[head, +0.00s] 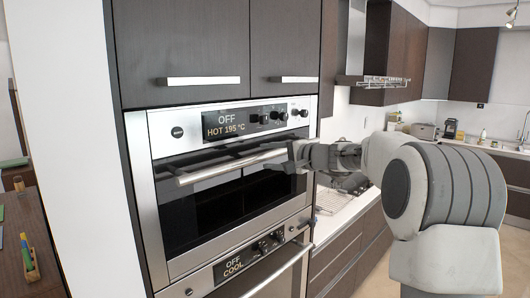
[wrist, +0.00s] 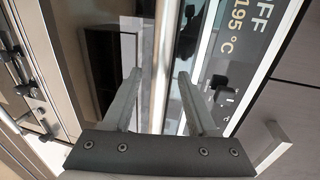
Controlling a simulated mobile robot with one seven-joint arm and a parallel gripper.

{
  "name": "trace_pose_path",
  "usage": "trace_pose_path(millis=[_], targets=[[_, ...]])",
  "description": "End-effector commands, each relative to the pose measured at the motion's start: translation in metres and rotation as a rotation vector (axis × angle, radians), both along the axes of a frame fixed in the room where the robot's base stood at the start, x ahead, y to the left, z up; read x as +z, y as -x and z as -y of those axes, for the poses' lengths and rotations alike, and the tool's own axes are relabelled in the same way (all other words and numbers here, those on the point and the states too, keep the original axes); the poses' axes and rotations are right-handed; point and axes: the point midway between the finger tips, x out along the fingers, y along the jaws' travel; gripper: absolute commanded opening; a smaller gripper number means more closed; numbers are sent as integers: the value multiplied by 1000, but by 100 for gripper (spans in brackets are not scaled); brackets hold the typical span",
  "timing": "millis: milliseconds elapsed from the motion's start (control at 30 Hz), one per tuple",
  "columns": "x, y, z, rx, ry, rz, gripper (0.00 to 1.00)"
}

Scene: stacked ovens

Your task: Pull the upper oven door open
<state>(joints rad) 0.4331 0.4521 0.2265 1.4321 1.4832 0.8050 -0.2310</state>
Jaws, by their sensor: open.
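The upper oven (head: 230,190) is built into a dark cabinet wall. Its display reads OFF, HOT 195 °C. Its dark-glass door (head: 215,215) appears shut. A long metal bar handle (head: 225,170) runs across the door top. My gripper (head: 285,160) is at the right end of this handle. In the wrist view, my gripper's two fingers (wrist: 158,78) are spread, with the handle bar (wrist: 160,60) running between them. Gaps show between the bar and both fingers. The exact depth of the fingers around the bar is hard to tell.
A lower oven (head: 235,262), marked OFF and COOL, sits directly below. Cabinet doors with bar handles (head: 198,81) are above. A white counter (head: 345,215) with drawers stands right of the ovens. A wooden table (head: 40,240) is at the left edge.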

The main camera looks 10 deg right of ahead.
Motion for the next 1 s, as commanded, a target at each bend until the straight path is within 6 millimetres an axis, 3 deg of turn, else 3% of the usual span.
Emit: trace_pose_path(millis=[200,500,833,1000], targets=[[-3,-15,-11,1,-1,-1,58],[-4,-16,-12,1,0,0,58],[-4,-16,-12,0,0,0,0],[-4,-16,-12,0,0,0,0]])
